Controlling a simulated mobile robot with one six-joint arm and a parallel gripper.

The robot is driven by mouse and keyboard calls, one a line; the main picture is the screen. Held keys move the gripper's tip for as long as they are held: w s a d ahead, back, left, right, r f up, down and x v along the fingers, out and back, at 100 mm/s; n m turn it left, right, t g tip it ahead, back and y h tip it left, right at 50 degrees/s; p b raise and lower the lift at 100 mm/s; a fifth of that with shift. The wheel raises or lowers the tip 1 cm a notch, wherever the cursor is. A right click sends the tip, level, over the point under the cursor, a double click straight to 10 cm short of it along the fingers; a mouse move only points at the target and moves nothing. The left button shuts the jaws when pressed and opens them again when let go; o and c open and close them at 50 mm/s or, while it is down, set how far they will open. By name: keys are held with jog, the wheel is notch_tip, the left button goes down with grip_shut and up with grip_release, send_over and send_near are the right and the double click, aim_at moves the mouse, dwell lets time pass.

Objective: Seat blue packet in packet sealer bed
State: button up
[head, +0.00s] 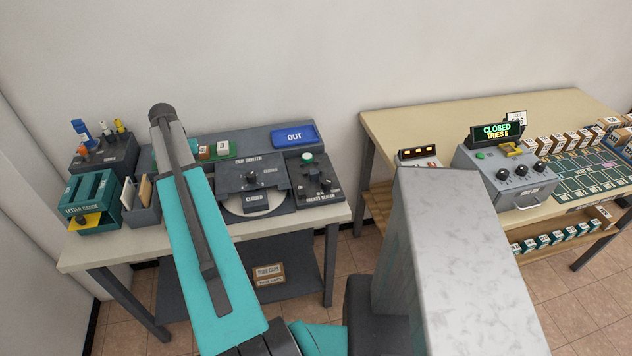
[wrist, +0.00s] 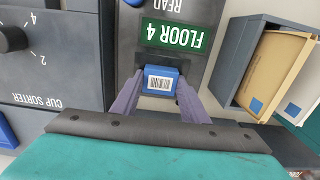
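The blue packet (wrist: 160,78), with a white barcode label, shows in the wrist view at a dark recess in a reader panel marked READ (wrist: 172,12). My gripper (wrist: 160,84) has one finger on each side of the packet; the fingertips appear to press on its sides. I cannot tell whether the packet is lifted clear of the recess. In the head view my arm hides the gripper and packet. The packet sealer (head: 327,184) is at the right end of the left table, with a green button on top and dark knobs; its bed is hard to make out.
The cup sorter (head: 249,176) stands between my arm and the sealer. A blue OUT tray (head: 295,137) lies behind. An envelope holder (wrist: 238,82) is close to the right of my gripper in the wrist view. The letter gauge (head: 92,200) is at far left.

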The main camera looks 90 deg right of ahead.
jog(key=shift+c, duration=1.1)
jog(key=shift+r, duration=0.15)
jog(key=shift+r+p, duration=1.4)
jog(key=shift+r, duration=0.75)
jog(key=shift+s, duration=0.1)
